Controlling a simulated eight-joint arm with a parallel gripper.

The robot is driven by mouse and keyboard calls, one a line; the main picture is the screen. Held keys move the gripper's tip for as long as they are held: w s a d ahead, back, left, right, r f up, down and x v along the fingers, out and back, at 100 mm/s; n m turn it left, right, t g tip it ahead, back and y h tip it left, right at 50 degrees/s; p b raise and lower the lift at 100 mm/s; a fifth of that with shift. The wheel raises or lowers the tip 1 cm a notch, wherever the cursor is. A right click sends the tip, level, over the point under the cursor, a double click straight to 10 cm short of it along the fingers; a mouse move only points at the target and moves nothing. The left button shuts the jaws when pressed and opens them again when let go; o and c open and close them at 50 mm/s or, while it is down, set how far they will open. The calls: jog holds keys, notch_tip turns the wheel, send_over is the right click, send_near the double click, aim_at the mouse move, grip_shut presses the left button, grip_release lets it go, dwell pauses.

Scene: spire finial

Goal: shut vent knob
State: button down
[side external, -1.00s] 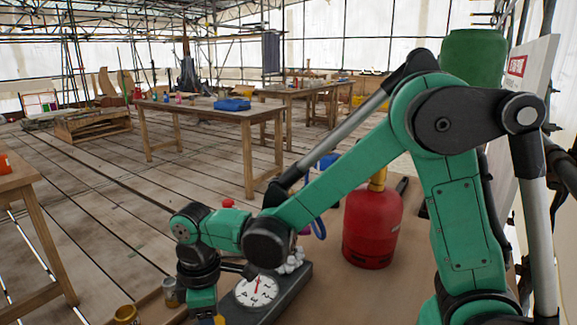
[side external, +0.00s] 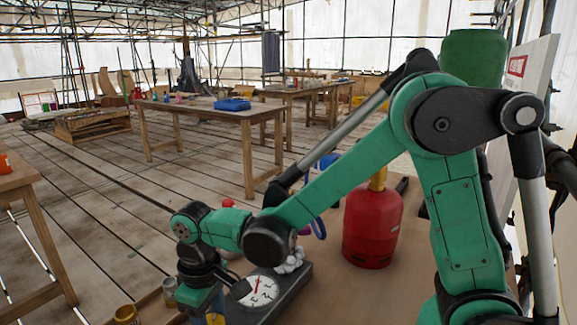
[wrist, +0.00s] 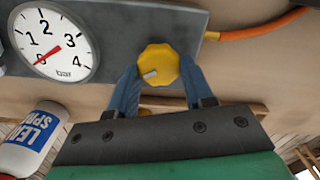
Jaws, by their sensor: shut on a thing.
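The yellow vent knob (wrist: 158,65) sits at the edge of a grey panel (wrist: 190,18) in the wrist view, with a pale marker on its face that slants. My gripper (wrist: 158,85) is shut on the knob, its two blue fingers on either side of it. The white round gauge (wrist: 72,32) on the panel has a red needle pointing to the low end, at about 0. In the side external view the gauge (side external: 262,290) shows below my arm, and my gripper is at the bottom edge, largely cut off.
A white can with a blue "LEAK SPRAY" label (wrist: 38,135) lies left of my gripper in the wrist view. An orange hose (wrist: 255,30) leaves the panel at right.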

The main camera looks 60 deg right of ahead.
aim_at(212, 319)
jog(key=m, duration=0.6)
jog(key=shift+d, duration=0.1)
jog(key=shift+m, duration=0.3)
dwell(0.3)
jog(key=shift+c, duration=1.7)
grip_release()
jog(key=shift+r, duration=0.15)
jog(key=shift+r, duration=2.7)
